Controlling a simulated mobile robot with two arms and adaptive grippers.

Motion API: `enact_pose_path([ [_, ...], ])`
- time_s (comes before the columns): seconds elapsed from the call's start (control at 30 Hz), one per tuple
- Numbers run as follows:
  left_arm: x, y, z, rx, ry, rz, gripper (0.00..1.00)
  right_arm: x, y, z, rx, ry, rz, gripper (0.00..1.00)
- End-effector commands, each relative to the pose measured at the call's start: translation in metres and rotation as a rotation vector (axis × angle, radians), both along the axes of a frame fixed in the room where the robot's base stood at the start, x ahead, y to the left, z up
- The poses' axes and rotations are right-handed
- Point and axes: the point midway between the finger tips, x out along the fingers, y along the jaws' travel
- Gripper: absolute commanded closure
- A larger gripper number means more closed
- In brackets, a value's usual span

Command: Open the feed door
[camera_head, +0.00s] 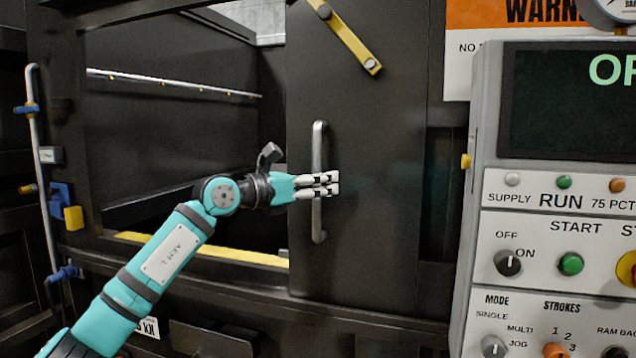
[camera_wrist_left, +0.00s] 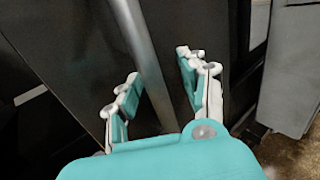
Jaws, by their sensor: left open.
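The feed door (camera_head: 372,130) is a dark sliding panel with a vertical metal bar handle (camera_head: 318,142). It stands at the right of a wide opening (camera_head: 180,110) into the compactor, which shows uncovered. My left gripper (camera_head: 330,184) is at the middle of the handle, its fingers pointing right. In the left wrist view the handle (camera_wrist_left: 145,50) runs between the two spread fingers (camera_wrist_left: 160,90). The fingers are open; whether either one touches the bar I cannot tell. My right gripper is not in view.
A control panel (camera_head: 560,175) with a screen, knobs and buttons stands close on the right. A yellow latch bar (camera_head: 345,37) sits on the door's upper part. A yellow strip (camera_head: 240,257) edges the opening's sill. A pipe with blue fittings (camera_head: 42,160) runs down the left.

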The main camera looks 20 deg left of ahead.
Motion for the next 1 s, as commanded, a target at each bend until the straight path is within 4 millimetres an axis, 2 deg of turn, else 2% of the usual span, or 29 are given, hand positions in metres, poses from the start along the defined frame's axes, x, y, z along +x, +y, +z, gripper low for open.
enact_pose_path([
  [0.27, -0.007, 0.006, -0.002, 0.002, 0.001, 0.002, 0.58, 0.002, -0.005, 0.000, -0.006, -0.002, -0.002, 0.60],
  [0.7, -0.077, 0.057, -0.002, 0.003, 0.003, 0.003, 0.58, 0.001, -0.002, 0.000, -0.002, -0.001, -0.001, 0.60],
  [0.83, -0.090, 0.066, -0.002, 0.001, 0.003, 0.002, 0.58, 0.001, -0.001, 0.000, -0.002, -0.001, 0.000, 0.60],
  [1.0, -0.097, 0.070, -0.002, 0.002, 0.004, 0.001, 0.58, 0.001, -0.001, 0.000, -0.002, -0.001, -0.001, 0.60],
])
